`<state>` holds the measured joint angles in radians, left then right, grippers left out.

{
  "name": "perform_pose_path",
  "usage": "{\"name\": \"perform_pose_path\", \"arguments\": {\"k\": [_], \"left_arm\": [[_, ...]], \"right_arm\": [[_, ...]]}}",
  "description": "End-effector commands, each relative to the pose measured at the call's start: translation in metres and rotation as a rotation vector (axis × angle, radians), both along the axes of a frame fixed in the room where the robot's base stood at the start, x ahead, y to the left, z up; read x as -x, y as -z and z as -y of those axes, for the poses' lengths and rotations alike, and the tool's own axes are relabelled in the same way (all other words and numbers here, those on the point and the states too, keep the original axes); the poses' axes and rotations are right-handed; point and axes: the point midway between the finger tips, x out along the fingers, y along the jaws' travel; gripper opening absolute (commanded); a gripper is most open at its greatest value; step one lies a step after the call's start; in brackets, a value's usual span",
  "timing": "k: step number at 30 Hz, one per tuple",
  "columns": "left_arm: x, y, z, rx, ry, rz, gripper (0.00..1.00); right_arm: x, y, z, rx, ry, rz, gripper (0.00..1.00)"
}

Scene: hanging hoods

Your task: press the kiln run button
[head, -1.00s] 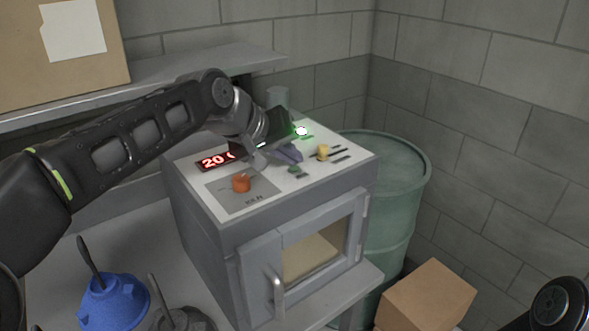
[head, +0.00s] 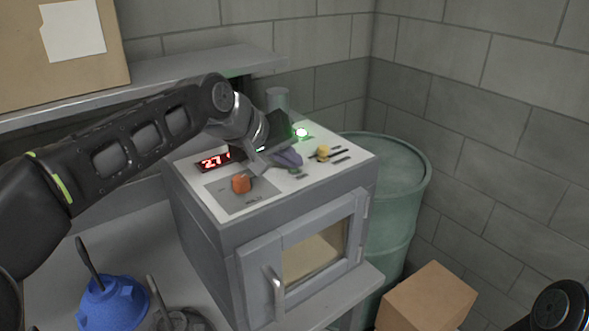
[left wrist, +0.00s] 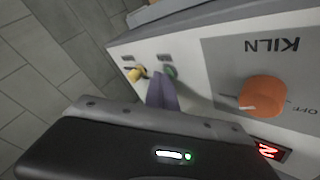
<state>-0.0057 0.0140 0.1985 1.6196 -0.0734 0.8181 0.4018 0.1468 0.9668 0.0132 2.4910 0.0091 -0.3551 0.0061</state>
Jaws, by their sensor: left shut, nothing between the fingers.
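The grey kiln (head: 228,232) stands on a bench, its top panel facing up. On the panel are an orange knob (head: 241,183), a red lit display (head: 214,161), a glowing green lamp (head: 301,132) and a yellow control (head: 322,151). A small green button (left wrist: 171,71) shows in the left wrist view beside the yellow control. My left gripper (head: 293,163) is shut and empty, its purplish fingers down at the panel. In the left wrist view its fingertips (left wrist: 161,80) are right beside the green button; I cannot tell whether they touch. The button labels are too small to read.
A shelf (head: 190,76) with a cardboard box (head: 50,65) is at the upper left. A green barrel (head: 405,205) stands right of the kiln, with another box (head: 430,298) on the floor. A blue funnel-shaped thing (head: 112,304) and a dark one lie at lower left.

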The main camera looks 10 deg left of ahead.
Motion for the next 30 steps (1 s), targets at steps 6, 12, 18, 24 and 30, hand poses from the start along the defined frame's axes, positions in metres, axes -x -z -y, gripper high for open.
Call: {"name": "perform_pose_path", "arguments": {"k": [6,12,18,24,30], "left_arm": [[0.000,0.001,0.000,0.000,0.001,-0.003,0.00],[0.000,-0.003,0.000,0.000,0.001,-0.003,0.00],[0.000,-0.013,0.000,0.000,0.001,-0.003,0.00],[0.000,-0.015,0.000,-0.001,0.001,-0.002,0.00],[0.000,-0.015,0.000,-0.001,0.001,-0.002,0.00]], "right_arm": [[0.000,0.000,0.000,0.000,0.000,0.000,0.00],[0.000,-0.003,0.000,0.000,0.000,0.000,0.00],[0.000,-0.012,0.000,0.000,0.000,0.000,0.00],[0.000,-0.013,0.000,0.000,0.000,0.000,0.00],[0.000,-0.013,0.000,0.000,0.000,0.000,0.00]]}}
